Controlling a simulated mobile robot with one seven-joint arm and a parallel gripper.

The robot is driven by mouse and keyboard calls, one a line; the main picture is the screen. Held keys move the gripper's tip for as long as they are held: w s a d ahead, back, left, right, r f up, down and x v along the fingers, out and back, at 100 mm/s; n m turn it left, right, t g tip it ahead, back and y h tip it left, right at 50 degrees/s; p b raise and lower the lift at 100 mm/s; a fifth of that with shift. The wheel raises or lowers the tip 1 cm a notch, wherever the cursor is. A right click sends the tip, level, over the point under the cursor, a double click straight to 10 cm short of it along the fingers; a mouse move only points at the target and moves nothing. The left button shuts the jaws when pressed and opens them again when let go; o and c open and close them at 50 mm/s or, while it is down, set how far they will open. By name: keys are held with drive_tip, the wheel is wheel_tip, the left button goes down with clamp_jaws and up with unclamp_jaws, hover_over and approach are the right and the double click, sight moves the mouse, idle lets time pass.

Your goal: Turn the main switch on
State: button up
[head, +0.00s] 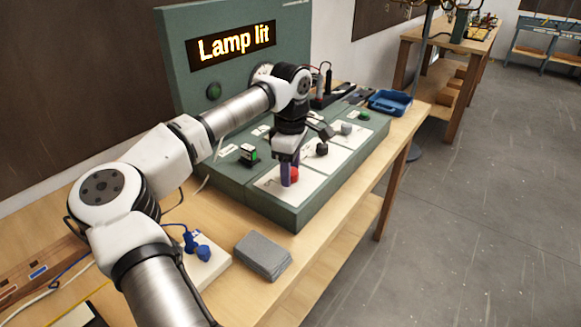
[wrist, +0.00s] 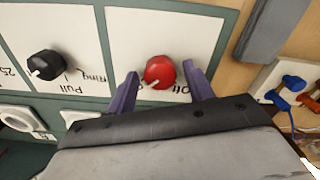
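A red round knob (head: 294,174) sits on a white labelled plate at the near end of the green console (head: 300,217). The knob also shows in the wrist view (wrist: 158,72), with partly hidden lettering beside it. I cannot tell for certain whether it is the main switch. My gripper (head: 288,182) points down at it. In the wrist view its two purple fingers (wrist: 160,80) stand on either side of the knob, with a small gap at each side. The gripper is open and holds nothing. The console's display (head: 236,45) reads "Lamp lit".
A black knob (head: 322,149) is on the neighbouring plate. A grey block (head: 263,255) and a blue plug on a white base (head: 202,251) lie on the near table. A blue bin (head: 390,102) is at the far end.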

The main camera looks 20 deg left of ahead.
drive_tip(key=shift+r, duration=0.1)
wheel_tip(320, 180, up, 14)
drive_tip(key=b, duration=0.1)
drive_tip(key=shift+b, duration=0.35)
drive_tip(key=shift+f, duration=0.2)
